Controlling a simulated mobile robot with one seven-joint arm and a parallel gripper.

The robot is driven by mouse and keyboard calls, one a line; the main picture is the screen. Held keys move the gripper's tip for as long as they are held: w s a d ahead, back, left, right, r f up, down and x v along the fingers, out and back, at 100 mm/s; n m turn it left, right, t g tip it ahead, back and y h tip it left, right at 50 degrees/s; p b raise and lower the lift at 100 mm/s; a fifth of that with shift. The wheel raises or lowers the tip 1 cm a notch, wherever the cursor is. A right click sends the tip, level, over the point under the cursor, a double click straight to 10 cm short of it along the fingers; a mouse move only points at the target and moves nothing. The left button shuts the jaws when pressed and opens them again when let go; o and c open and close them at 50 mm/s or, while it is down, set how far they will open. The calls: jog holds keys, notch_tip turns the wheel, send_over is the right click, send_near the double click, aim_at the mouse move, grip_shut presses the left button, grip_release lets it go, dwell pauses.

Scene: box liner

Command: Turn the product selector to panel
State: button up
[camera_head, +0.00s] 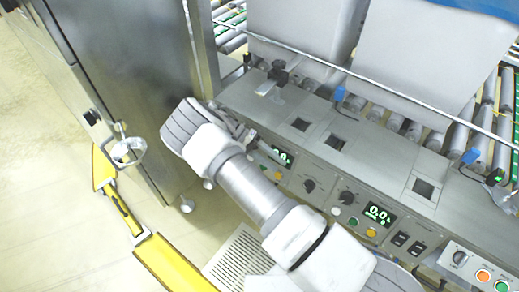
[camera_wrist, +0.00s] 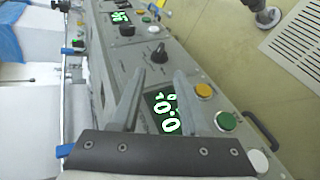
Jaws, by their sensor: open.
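Two black rotary knobs sit on the grey control panel front. The nearer knob (camera_wrist: 158,52) lies just beyond my fingertips in the wrist view, its pointer bar standing up. The other knob (camera_wrist: 127,30) is farther along. In the head view they appear to be the left knob (camera_head: 309,185) and right knob (camera_head: 346,197). Any printed labels are too small to read, so I cannot tell which is the product selector. My gripper (camera_wrist: 158,73) is open and empty, fingers over the panel near a green-digit display (camera_wrist: 165,108). In the head view my wrist hides most of the fingers.
Yellow (camera_wrist: 204,90) and green (camera_wrist: 225,120) buttons sit beside the display. A second display (camera_head: 378,213) is to the right, then a control box with a black selector (camera_head: 460,257). A steel cabinet (camera_head: 130,70) stands left. Rollers lie behind the panel.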

jog(key=v, duration=0.6)
jog(key=shift+a, duration=0.15)
